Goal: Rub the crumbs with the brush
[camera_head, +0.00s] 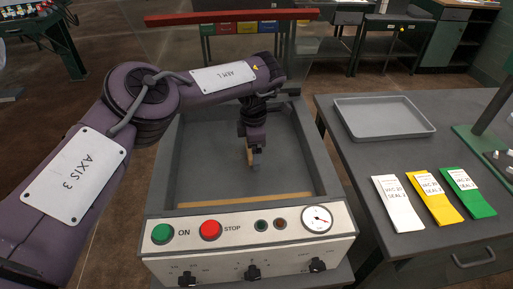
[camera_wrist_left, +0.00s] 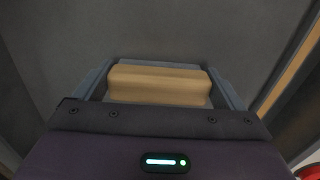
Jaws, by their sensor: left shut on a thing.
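The brush shows as a tan wooden block (camera_wrist_left: 155,83) in the left wrist view, lying crosswise between the grey fingers of my left gripper (camera_wrist_left: 160,72). In the head view my left gripper (camera_head: 255,164) points down inside the grey chamber of the machine (camera_head: 190,170), and a sliver of the brush (camera_head: 249,157) shows at its left side. The gripper is shut on the brush. Whether the brush touches the chamber floor cannot be told. I cannot make out any crumbs in either view. My right gripper is out of view.
The chamber walls surround the gripper, with a tan strip (camera_head: 245,200) along the front. The front panel has a green button (camera_head: 163,234), a red button (camera_head: 210,230) and a gauge (camera_head: 317,218). A table at right holds an empty grey tray (camera_head: 384,130) and white, yellow and green packets (camera_head: 433,197).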

